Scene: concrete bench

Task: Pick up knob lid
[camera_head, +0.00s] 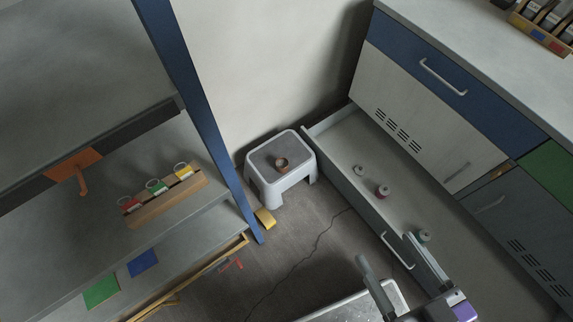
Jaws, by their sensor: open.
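I cannot tell for sure which small thing is the knob lid. An open drawer (340,165) holds a small pale grey round piece (358,170), a dark red and grey round piece (382,191) and a greenish-grey round piece (424,236). A small brown round thing (281,163) sits on a grey step stool (285,192) left of the drawer. My gripper (388,250) is at the bottom right, open, with nothing seen between its fingers. Its right finger appears close to the greenish-grey piece and overlaps the drawer's front in the picture.
The drawer front has a white handle (396,252). A cabinet (430,110) stands behind the drawer. On the left, a bench with a blue post (200,110) holds a wooden rack (168,198) of coloured cups. A yellow block (265,218) lies by the post. Cracked floor (310,245) lies between.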

